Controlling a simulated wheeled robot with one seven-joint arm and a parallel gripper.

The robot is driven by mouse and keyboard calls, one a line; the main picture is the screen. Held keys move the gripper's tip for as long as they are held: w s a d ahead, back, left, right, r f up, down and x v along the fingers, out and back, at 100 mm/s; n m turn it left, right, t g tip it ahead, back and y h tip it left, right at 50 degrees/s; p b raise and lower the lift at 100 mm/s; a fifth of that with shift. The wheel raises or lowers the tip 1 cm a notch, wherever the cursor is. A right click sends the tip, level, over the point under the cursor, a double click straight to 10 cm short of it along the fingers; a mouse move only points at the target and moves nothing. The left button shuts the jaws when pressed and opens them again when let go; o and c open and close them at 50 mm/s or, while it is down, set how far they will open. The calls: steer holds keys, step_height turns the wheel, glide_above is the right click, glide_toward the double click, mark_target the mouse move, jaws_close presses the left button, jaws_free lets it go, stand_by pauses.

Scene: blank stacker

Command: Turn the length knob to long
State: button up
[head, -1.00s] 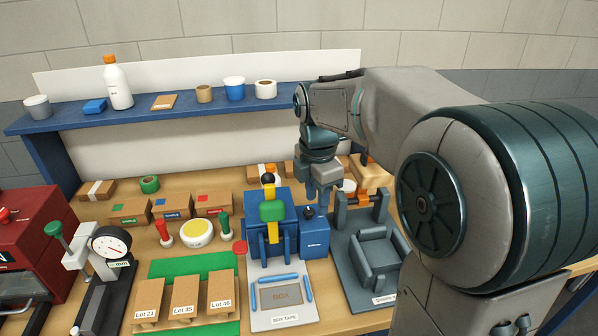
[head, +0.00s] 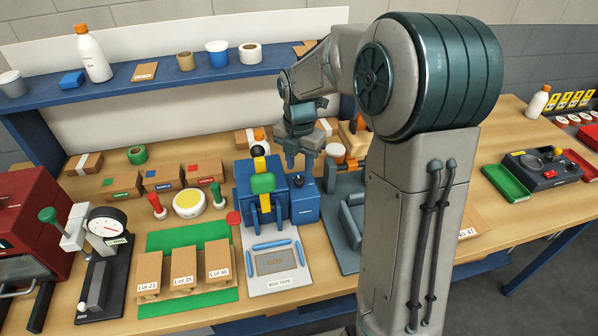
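The length knob seems to be the small dark knob (head: 300,180) on top of the blue side box (head: 305,207) of the tape dispenser. Its pointer and markings are too small to read. The dispenser's blue body (head: 247,178) stands just left of it, with a green part and a yellow strip on top. My gripper (head: 300,166) points down just above and behind the knob. Its two fingers look apart, with nothing between them. I cannot tell whether a fingertip touches the knob.
A white box tape plate (head: 273,287) lies in front of the dispenser. A grey fixture (head: 350,215) stands close on the right, partly behind my arm. Red and green stamps and a yellow pad (head: 189,204) are to the left. A blue shelf (head: 130,88) runs behind.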

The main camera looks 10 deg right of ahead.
mark_target(299, 179)
steer(key=shift+f, duration=1.9)
steer(key=c, duration=0.7)
